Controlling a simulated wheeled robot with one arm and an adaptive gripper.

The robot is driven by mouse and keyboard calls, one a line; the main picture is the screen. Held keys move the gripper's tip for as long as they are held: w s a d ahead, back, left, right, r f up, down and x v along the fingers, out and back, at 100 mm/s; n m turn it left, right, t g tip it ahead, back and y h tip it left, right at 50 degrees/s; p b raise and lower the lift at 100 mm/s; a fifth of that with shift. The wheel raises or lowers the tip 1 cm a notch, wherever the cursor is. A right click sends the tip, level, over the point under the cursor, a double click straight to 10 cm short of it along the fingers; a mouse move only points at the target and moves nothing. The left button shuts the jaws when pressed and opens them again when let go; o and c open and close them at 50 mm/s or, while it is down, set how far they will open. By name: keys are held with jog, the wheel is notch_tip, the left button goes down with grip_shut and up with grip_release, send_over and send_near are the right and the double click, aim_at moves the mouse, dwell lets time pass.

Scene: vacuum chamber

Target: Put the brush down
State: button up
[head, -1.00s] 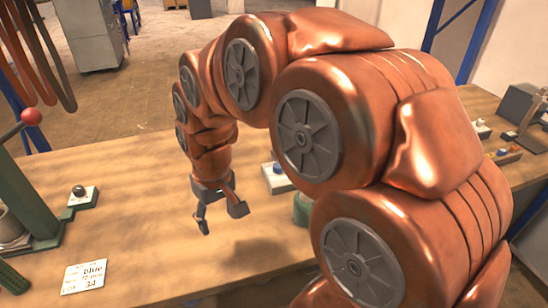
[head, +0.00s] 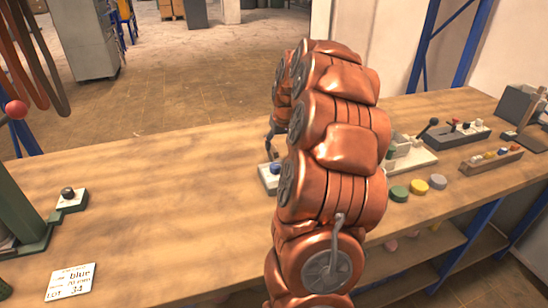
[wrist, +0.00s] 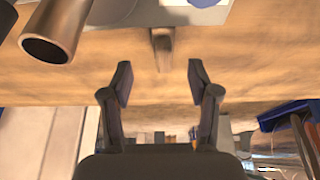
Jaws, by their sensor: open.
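My gripper (wrist: 160,82) is open in the wrist view, with its two fingers well apart and nothing between the tips. A small brown upright piece (wrist: 162,48) shows just beyond the fingertips against the wooden surface; I cannot tell whether it is the brush. I cannot make out the brush for sure in the head view.
The wooden workbench (head: 150,190) is largely clear on the left. A label card (head: 71,281) and a black-knobbed block (head: 70,200) lie there. Green, yellow and grey discs (head: 419,187) and a wooden rack (head: 491,161) are on the right. A metal tube (wrist: 52,32) shows in the wrist view.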

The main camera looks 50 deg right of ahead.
aim_at(275, 151)
jog(key=shift+a+p+x, duration=0.2)
jog(key=shift+p+x, duration=0.8)
jog(key=shift+x, duration=2.55)
jog(key=shift+w, duration=0.15)
grip_shut()
